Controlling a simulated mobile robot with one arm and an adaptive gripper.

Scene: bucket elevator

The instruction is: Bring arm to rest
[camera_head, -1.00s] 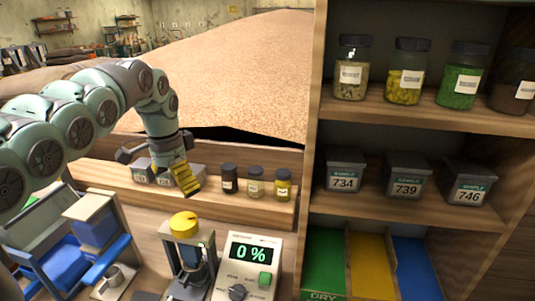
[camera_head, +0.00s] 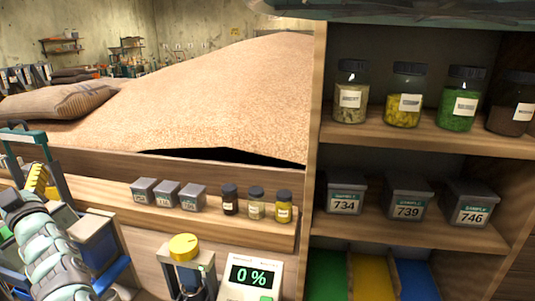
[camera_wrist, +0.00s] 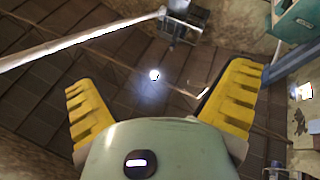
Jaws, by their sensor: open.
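My gripper (camera_wrist: 165,100) is open and empty in the wrist view, its two yellow ridged fingers spread wide. The wrist view looks up at a dark panelled ceiling (camera_wrist: 125,75) with a bright lamp (camera_wrist: 154,75). In the head view my arm is folded at the lower left, and one yellow finger of my gripper (camera_head: 37,178) shows there, pointing up. The other finger is not clear in that view. My gripper touches nothing that I can make out.
A shelf unit (camera_head: 316,130) with jars and numbered grey boxes stands at the right. A wooden ledge (camera_head: 120,205) holds small boxes and jars before a grain heap (camera_head: 220,90). A meter (camera_head: 252,275) reading 0 % and a yellow-knobbed device (camera_head: 184,247) stand below.

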